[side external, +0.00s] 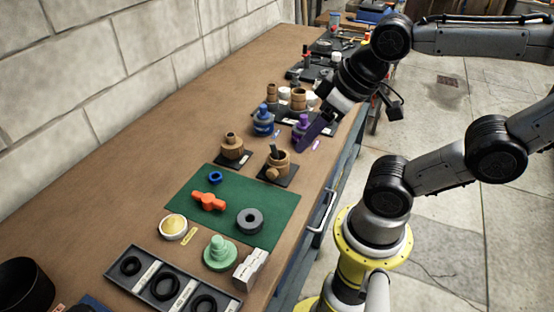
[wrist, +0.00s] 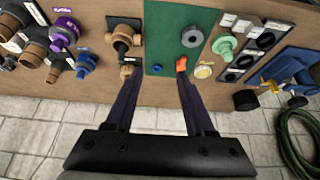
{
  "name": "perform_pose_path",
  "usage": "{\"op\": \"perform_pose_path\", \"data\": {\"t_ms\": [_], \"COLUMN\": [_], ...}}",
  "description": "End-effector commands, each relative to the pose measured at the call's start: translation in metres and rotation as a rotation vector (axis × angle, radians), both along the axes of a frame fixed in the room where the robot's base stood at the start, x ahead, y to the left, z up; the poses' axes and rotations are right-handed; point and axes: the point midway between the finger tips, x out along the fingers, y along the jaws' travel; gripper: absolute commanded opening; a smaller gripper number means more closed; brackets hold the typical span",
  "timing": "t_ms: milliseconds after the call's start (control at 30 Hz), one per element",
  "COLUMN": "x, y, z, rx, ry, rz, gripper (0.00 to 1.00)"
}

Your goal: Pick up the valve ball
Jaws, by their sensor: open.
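On the green mat (side external: 222,222) lies a thick grey round part with a dark central hole (side external: 250,220), also in the wrist view (wrist: 192,37); it may be the valve ball, but I cannot be sure. A pale yellow dome in a white dish (side external: 173,226) sits off the mat's near left corner, also in the wrist view (wrist: 203,72). An orange handle (side external: 208,201) and a small blue ring (side external: 215,177) lie on the mat. My gripper (wrist: 158,75) is open and empty, with dark purple fingers. In the side view it is above the bench's right edge, beyond the mat.
Brown fittings on black plates (side external: 232,147) (side external: 279,165) stand between my gripper and the mat. Blue (side external: 263,121) and purple fittings are close by. A green fitting (side external: 219,253), a metal block (side external: 251,269) and a tray of black rings (side external: 125,285) occupy the near end.

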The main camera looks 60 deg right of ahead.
Motion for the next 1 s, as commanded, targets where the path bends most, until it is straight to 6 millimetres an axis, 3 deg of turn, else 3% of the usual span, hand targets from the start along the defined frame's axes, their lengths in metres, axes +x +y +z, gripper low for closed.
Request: {"op": "perform_pose_path", "data": {"t_ms": [167, 267, 367, 533, 800, 1000], "x": [-0.002, 0.002, 0.017, 0.06, 0.117, 0.124], "y": [0.0, -0.001, -0.006, -0.028, -0.077, -0.093], "z": [0.0, 0.013, 0.027, 0.04, 0.019, -0.002], "rx": [-0.011, -0.034, -0.059, -0.079, -0.045, -0.018], "ry": [0.012, 0.023, 0.08, 0.231, 0.434, 0.495], "rz": [0.021, 0.06, 0.083, 0.082, 0.014, -0.029], "gripper": [0.54, 0.54, 0.54, 0.54, 0.54, 0.54]}}
